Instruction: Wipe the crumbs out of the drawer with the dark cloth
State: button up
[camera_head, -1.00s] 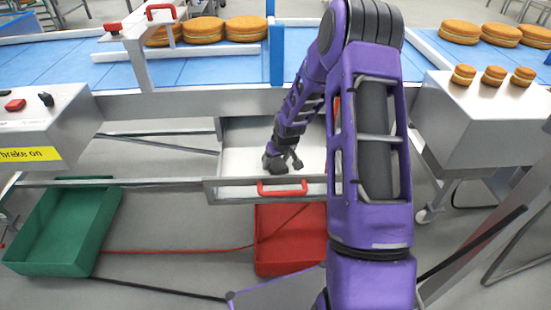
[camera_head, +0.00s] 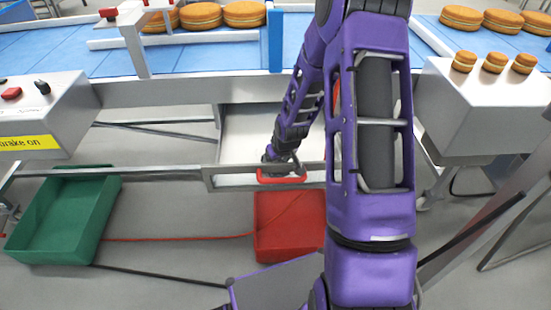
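The drawer (camera_head: 246,132) is pulled out below the conveyor, a pale metal box with a red handle (camera_head: 282,179) on its front. Its left part is bare and pale; my arm hides much of its right part. I see no crumbs at this size. My gripper (camera_head: 282,166) is low at the drawer's front wall, just behind or over the handle; I cannot tell whether it touches. Its fingers are dark and small, and whether they are open or shut does not show. I cannot make out the dark cloth apart from the dark gripper.
A red crate (camera_head: 280,228) stands on the floor below the drawer front, and a green crate (camera_head: 62,222) at left. Filled rounds lie on the blue conveyor (camera_head: 195,60). Small rounds stand on a metal box (camera_head: 485,100) at right. Cables cross the floor.

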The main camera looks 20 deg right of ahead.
aim_at(257, 146)
jog(key=shift+w+a+f, duration=0.1)
jog(key=shift+w+a, duration=0.05)
jog(key=shift+a, duration=1.2)
jog(key=shift+w+d, duration=0.35)
jog(key=shift+w, duration=0.8)
jog(key=shift+w+d, duration=0.3)
jog(key=shift+w, duration=0.8)
jog(key=shift+w+d, duration=0.35)
jog(key=shift+w, duration=0.8)
jog(key=shift+w+d, duration=0.25)
jog(key=shift+w, duration=0.6)
jog(key=shift+w+d, duration=0.25)
jog(key=shift+w, duration=0.6)
